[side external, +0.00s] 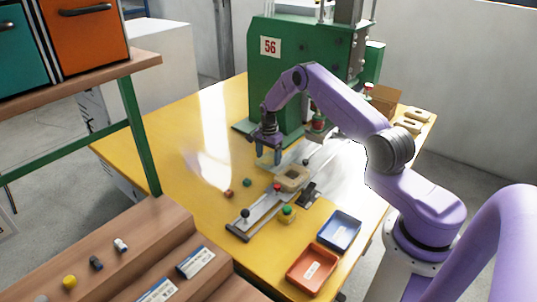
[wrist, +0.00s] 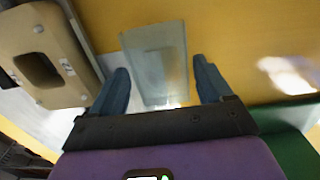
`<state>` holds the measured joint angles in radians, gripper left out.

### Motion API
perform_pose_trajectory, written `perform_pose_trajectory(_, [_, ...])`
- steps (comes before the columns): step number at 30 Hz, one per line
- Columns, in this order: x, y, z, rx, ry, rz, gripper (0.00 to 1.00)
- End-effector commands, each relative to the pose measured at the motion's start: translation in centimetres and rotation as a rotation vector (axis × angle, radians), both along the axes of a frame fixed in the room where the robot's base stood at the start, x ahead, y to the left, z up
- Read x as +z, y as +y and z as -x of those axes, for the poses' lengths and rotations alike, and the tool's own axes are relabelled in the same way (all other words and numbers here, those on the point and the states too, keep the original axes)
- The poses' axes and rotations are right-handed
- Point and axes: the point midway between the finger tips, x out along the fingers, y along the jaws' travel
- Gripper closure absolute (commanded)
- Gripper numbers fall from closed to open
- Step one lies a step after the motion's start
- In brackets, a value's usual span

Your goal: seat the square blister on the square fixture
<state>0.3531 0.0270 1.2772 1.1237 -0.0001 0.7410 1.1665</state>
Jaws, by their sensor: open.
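A clear, pale, rectangular blister (wrist: 155,60) with a smaller raised square lies over the yellow table in the wrist view. My gripper (wrist: 162,76), with blue fingers, is open, one finger on each side of the blister with gaps between. In the side view my gripper (side external: 268,162) points down, low over the table, behind the fixture; the blister is hard to make out there. The beige square fixture (side external: 292,178) with a squarish recess sits on the metal slide rail. In the wrist view the fixture (wrist: 21,38) is left of my fingers, its recess empty.
The green press (side external: 280,95) stands behind my gripper. Black and red knobs stand along the rail (side external: 262,207). A green button on a yellow box (side external: 287,214), a blue tray (side external: 339,231) and a red tray (side external: 313,268) are in front. More beige fixtures (side external: 417,114) lie back right. The table's left is mostly clear.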

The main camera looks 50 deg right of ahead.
Motion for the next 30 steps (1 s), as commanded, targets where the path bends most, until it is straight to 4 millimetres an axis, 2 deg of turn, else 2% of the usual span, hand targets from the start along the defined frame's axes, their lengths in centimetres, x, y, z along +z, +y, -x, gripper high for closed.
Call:
perform_pose_trajectory(2, [0.0,0.0,0.0,0.0,0.0,0.0,0.21])
perform_pose_trajectory(5, [0.0,0.0,0.0,0.0,0.0,0.0,0.51])
perform_pose_trajectory(6, [0.0,0.0,0.0,0.0,0.0,0.0,0.55])
perform_pose_trajectory(16, [0.2,0.0,0.0,0.001,-0.001,0.0,0.55])
perform_pose_trajectory(30, [2.5,0.0,-0.1,0.001,-0.001,0.0,0.55])
